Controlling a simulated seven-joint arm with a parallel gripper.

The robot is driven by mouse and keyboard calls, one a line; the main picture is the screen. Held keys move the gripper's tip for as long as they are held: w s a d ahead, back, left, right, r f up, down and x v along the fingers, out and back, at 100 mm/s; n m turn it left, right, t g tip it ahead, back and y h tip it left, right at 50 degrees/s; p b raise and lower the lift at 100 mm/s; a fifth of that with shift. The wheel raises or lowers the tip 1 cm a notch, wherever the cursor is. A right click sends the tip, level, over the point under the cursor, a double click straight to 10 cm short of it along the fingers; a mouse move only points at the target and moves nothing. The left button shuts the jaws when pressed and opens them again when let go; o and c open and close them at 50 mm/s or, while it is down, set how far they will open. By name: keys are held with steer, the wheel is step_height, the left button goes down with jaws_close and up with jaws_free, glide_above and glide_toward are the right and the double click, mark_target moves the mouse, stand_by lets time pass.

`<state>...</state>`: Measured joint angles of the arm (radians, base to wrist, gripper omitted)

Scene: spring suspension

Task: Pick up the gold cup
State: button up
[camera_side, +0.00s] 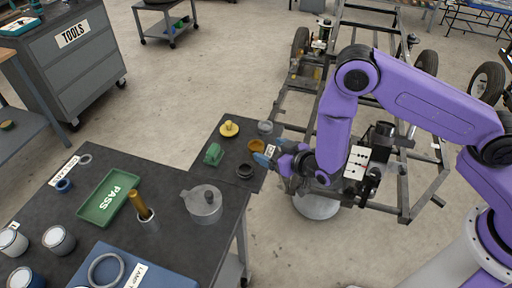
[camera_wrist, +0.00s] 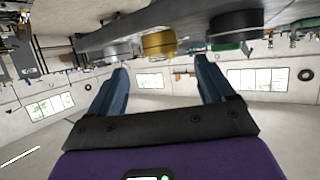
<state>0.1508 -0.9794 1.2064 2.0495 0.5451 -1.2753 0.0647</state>
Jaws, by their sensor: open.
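The gold cup (camera_side: 256,145) sits near the right edge of the small dark table in the side view. In the wrist view the gold cup (camera_wrist: 159,43) shows at the top, seen upside down, ahead of and between my two fingers. My gripper (camera_side: 266,155) is right beside the cup at the table's edge, its blue fingers pointing toward the table. The fingers (camera_wrist: 161,64) are spread apart with nothing between them. I cannot tell whether a finger touches the cup.
A black round part (camera_side: 245,171) and a grey cup (camera_side: 265,127) stand close to the gold cup. A green block (camera_side: 213,154) and a yellow knobbed part (camera_side: 228,128) are farther left. A metal frame (camera_side: 399,180) stands behind my arm. The larger bench holds a green PASS tray (camera_side: 110,198).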

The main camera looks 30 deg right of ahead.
mark_target(257, 146)
steer(key=shift+f+x, duration=0.2)
steer(key=shift+x, duration=2.75)
steer(key=shift+s, duration=0.1)
steer(key=c, duration=1.2)
steer(key=shift+c, duration=0.2)
steer(key=shift+a+r, duration=0.1)
steer(key=shift+r, duration=0.3)
step_height(257, 146, up, 3)
steer(key=shift+s, duration=0.2)
steer(key=s+d+r, duration=0.5)
steer(key=s+r, duration=0.4)
steer(key=s, duration=0.3)
steer(key=shift+s+d, duration=0.2)
steer(key=shift+d, duration=0.2)
